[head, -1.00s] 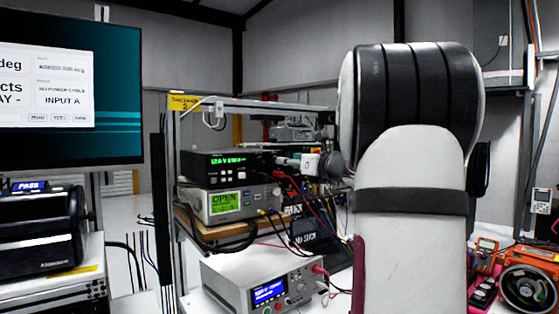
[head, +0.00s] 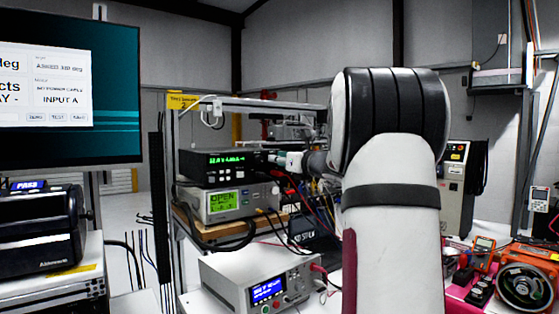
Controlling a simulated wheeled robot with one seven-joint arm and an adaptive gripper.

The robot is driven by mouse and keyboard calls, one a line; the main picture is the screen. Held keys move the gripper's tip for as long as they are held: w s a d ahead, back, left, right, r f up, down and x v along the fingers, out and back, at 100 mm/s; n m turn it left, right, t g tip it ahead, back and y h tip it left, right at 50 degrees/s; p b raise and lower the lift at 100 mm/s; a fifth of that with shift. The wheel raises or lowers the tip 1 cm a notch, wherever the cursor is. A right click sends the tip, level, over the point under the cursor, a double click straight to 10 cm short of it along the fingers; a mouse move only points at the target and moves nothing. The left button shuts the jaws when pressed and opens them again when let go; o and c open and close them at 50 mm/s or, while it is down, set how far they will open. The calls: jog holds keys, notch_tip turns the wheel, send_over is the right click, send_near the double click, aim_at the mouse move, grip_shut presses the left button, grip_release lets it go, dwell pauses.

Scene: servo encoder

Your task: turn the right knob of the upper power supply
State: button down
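The upper power supply (head: 222,164) is a black box with a green lit display, on top of a grey unit (head: 228,203) whose green screen reads OPEN. Its right knob cannot be made out; the right end of its front is by my gripper. My gripper (head: 277,161) reaches in from the right, its tip at or very near that right end. The fingers are too small and hidden to tell whether they are open or shut, or whether they touch the knob. My white and black arm fills the right middle of the view.
Red and black leads (head: 292,190) hang below my gripper. A grey bench instrument (head: 262,279) stands on the lower bench. The metal rack frame (head: 250,104) runs above the supply. A large monitor (head: 70,85) is at left, and an orange device (head: 527,280) at lower right.

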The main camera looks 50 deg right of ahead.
jog(key=shift+n+b, duration=0.3)
jog(key=shift+b, duration=0.15)
jog(key=n+b, duration=0.2)
jog(key=b, duration=0.1)
jog(key=shift+w+f+n+b, duration=0.1)
jog(key=shift+n+b, duration=0.2)
jog(key=n+b, duration=0.5)
jog(key=b, duration=0.1)
jog(key=shift+a+n, duration=0.1)
jog(key=shift+n, duration=0.2)
jog(key=n+b, duration=0.5)
jog(key=b, duration=0.1)
jog(key=shift+n+b, duration=1.3)
jog(key=shift+n, duration=0.5)
jog(key=shift+a+n, duration=0.1)
jog(key=shift+n, duration=0.2)
jog(key=c, duration=1.4)
grip_release()
